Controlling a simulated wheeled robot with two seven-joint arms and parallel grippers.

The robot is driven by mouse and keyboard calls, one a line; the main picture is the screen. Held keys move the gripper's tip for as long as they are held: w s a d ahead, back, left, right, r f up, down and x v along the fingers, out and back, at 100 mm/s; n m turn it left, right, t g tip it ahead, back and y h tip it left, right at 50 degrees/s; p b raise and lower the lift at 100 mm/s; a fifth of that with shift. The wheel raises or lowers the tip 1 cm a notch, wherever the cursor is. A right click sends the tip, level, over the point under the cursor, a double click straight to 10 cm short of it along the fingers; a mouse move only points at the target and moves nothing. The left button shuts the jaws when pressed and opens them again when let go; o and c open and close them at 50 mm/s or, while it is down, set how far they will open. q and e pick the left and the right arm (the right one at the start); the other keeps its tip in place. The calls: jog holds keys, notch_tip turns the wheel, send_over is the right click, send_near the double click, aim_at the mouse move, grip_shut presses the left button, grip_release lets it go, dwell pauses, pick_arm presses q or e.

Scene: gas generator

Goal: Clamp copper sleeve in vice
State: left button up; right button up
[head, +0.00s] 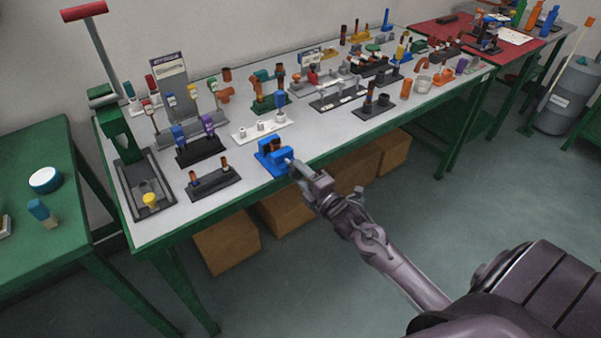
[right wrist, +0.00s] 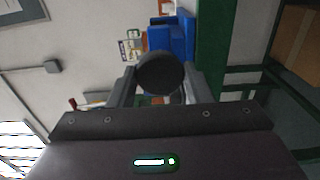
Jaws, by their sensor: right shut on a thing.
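The blue vice (head: 267,161) stands at the front edge of the grey-topped workbench. A small brown copper-coloured sleeve (head: 276,146) shows at its jaws; whether it is gripped tightly cannot be told. My right gripper (head: 291,166) is at the vice's front right side. In the right wrist view its fingers are shut on a dark round knob (right wrist: 160,72), which looks like the end of the vice's handle, with the blue vice (right wrist: 182,40) just behind it. The knob hides part of the vice. My left gripper is not in view.
A black rack (head: 214,183) with two copper-and-blue pieces lies left of the vice. A white holder (head: 262,126) stands behind it. A tall green press (head: 116,130) is at the bench's left end. Cardboard boxes (head: 226,240) are under the bench.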

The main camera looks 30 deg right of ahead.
jog(key=shift+m+p, duration=0.5)
jog(key=shift+m, duration=0.9)
jog(key=shift+m+p, duration=0.75)
jog(key=shift+m, duration=0.75)
jog(key=shift+f, duration=0.1)
jog(key=o, duration=1)
